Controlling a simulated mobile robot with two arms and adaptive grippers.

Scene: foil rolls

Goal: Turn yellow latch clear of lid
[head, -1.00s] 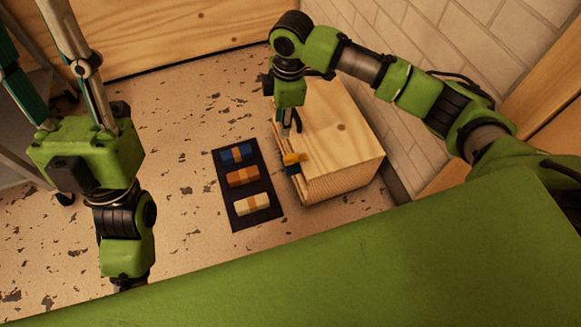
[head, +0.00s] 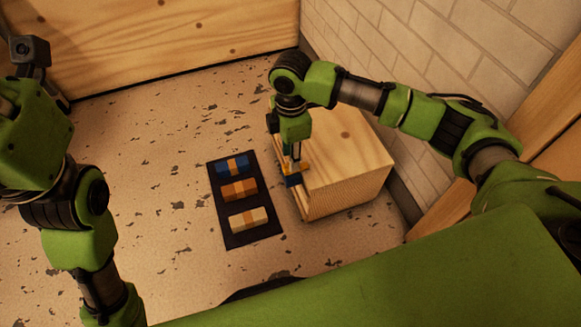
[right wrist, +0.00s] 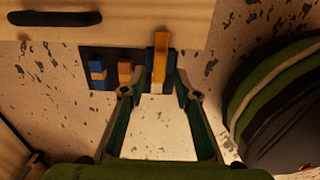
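The yellow latch (right wrist: 160,58) sticks out at the edge of the pale wooden lid (right wrist: 130,22) in the right wrist view, above a dark blue block. It also shows on the left side of the wooden box (head: 345,165) in the head view. My right gripper (right wrist: 154,86) is open, one finger on each side of the latch's near end; I cannot tell whether either finger touches it. In the head view my right gripper (head: 296,158) points down beside the box. My left gripper's base (head: 30,52) is at the left edge, its fingertips out of view.
A dark mat (head: 236,241) lies left of the box with a blue roll (head: 232,167), an orange roll (head: 239,190) and a cream roll (head: 248,219). A black handle (right wrist: 55,18) is on the lid. A brick wall (head: 420,60) stands behind the box. Floor left of the mat is clear.

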